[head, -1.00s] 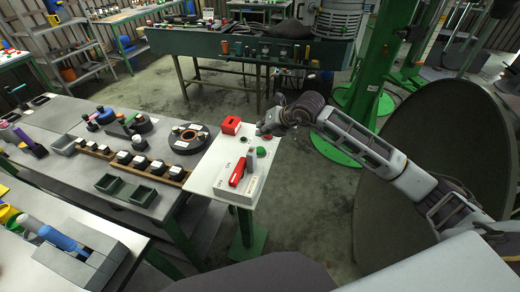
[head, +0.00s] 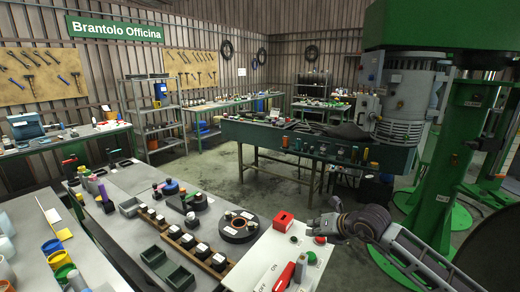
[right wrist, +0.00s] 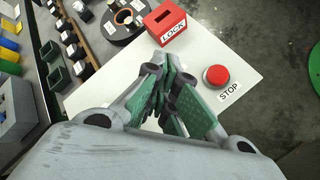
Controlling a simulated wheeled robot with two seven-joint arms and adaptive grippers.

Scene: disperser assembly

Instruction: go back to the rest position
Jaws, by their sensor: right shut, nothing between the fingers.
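My right gripper (head: 326,226) is over the far right part of a white control panel (head: 252,272), close to a red stop button (head: 320,240). In the right wrist view, the gripper (right wrist: 172,70) is shut and empty above the panel. There the red button (right wrist: 216,76) with its STOP label lies to the right of the fingers, and a red LOCK box (right wrist: 166,22) lies just beyond them. In the head view, the red box (head: 283,221) stands at the panel's far edge. A red lever (head: 284,277) is at the near side. My left gripper is not in view.
A grey workbench (head: 130,183) with small parts, trays and a round black disc (head: 239,227) adjoins the panel on the left. A large green machine column (head: 440,180) stands at the right. A green table (head: 255,133) is behind, with open floor between.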

